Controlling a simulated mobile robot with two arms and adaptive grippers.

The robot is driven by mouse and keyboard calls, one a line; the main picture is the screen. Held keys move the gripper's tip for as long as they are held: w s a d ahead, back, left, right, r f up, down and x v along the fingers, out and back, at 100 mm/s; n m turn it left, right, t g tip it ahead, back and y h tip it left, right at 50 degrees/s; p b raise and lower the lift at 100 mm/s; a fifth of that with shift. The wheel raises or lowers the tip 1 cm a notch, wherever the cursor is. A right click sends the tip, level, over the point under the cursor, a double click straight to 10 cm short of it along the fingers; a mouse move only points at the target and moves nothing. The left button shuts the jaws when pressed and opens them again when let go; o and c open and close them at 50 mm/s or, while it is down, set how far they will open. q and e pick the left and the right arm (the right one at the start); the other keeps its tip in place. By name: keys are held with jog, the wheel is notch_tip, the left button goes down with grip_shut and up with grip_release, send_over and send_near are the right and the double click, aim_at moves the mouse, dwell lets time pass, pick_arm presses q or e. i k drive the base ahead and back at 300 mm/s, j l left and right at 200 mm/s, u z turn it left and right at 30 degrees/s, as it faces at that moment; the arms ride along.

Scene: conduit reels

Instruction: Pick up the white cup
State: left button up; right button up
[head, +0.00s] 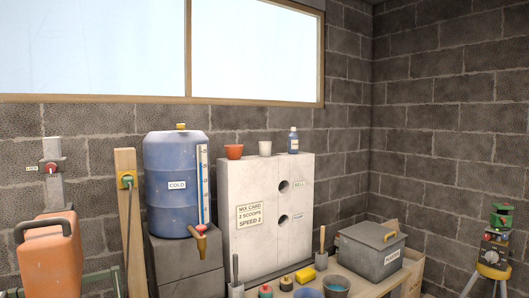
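The white cup (265,148) stands upright on top of the tall pale cabinet (247,190), towards its back. It sits between an orange-red cup (234,152) on its left and a blue bottle (293,140) on its right, with gaps on both sides. Nothing in the head view touches or covers the cup. Neither of my grippers is in view.
A blue water barrel (176,190) with a tap stands on grey blocks left of the cabinet. An orange jerrycan (48,258) is at left.

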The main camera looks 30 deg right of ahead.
aim_at(264, 147)
jog(key=u, duration=0.25)
jog(key=l+u, duration=0.4)
jog(key=l, duration=0.25)
jog(key=l+u, duration=0.4)
jog(key=l, duration=0.25)
